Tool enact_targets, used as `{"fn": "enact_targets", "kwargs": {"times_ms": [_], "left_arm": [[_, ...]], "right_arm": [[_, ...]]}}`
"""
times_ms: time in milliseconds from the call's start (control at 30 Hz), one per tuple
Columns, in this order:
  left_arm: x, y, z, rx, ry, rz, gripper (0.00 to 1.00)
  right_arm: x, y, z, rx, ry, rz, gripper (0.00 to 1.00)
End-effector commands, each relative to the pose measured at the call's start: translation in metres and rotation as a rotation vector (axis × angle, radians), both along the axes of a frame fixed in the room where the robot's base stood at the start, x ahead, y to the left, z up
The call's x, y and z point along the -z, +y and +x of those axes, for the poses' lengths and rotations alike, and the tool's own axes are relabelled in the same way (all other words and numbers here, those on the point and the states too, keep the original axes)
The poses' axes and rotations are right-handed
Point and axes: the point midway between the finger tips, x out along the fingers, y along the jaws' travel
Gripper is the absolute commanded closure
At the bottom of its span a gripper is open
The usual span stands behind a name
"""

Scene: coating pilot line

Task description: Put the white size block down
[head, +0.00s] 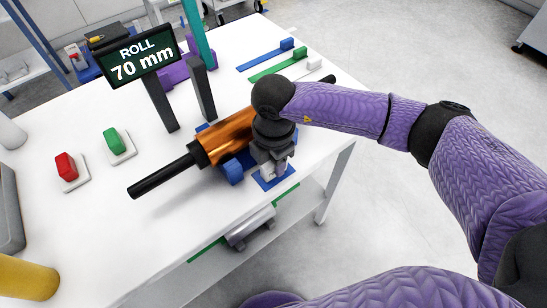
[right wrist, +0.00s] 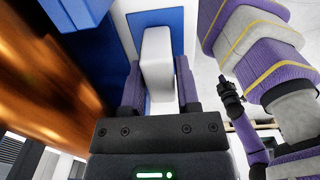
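The white size block (right wrist: 157,62) is upright between the two purple fingers of my right gripper (right wrist: 160,85) in the right wrist view, with a finger against each side. In the head view the gripper (head: 272,158) points down at the front right of the copper roll, over a small blue pad (head: 277,181). The block (head: 268,172) shows low between the fingers, at the pad. Whether its underside touches the pad cannot be told.
The copper roll (head: 228,137) on its black shaft lies close beside my right gripper. A "ROLL 70 mm" sign (head: 143,62) stands behind it. Red (head: 66,166) and green (head: 112,140) buttons sit left. Blue (head: 287,44) and green (head: 300,53) blocks stand on strips behind.

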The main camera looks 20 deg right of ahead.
Motion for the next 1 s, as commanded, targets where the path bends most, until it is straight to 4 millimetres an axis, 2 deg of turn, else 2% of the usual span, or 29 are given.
{"fn": "enact_targets", "kwargs": {"times_ms": [33,100,133,367,433,800,900,1000], "left_arm": [[0.000,0.000,0.000,0.000,0.001,0.001,1.00],[0.000,0.000,0.000,0.000,0.001,0.001,1.00],[0.000,0.001,0.000,0.000,0.001,0.001,1.00],[0.000,0.001,0.000,-0.001,0.001,0.001,1.00],[-0.003,0.001,0.000,-0.001,-0.001,0.002,1.00],[-0.031,-0.006,0.013,0.000,-0.029,-0.010,1.00],[-0.034,-0.006,0.013,0.001,-0.030,-0.010,1.00],[-0.035,-0.007,0.013,0.000,-0.030,-0.010,1.00]], "right_arm": [[0.000,0.000,0.000,0.000,0.000,0.000,0.47],[0.000,0.000,0.000,0.000,0.000,0.000,0.32],[0.000,0.000,0.000,0.000,0.000,0.000,0.31],[-0.001,0.000,0.000,0.000,0.000,0.000,0.31],[-0.006,0.000,0.000,0.000,-0.002,0.001,0.31],[-0.102,0.000,0.000,-0.001,-0.004,0.000,0.31],[-0.117,0.000,0.000,-0.002,-0.003,0.001,0.31],[-0.123,0.000,0.000,-0.001,-0.001,-0.001,0.31]]}}
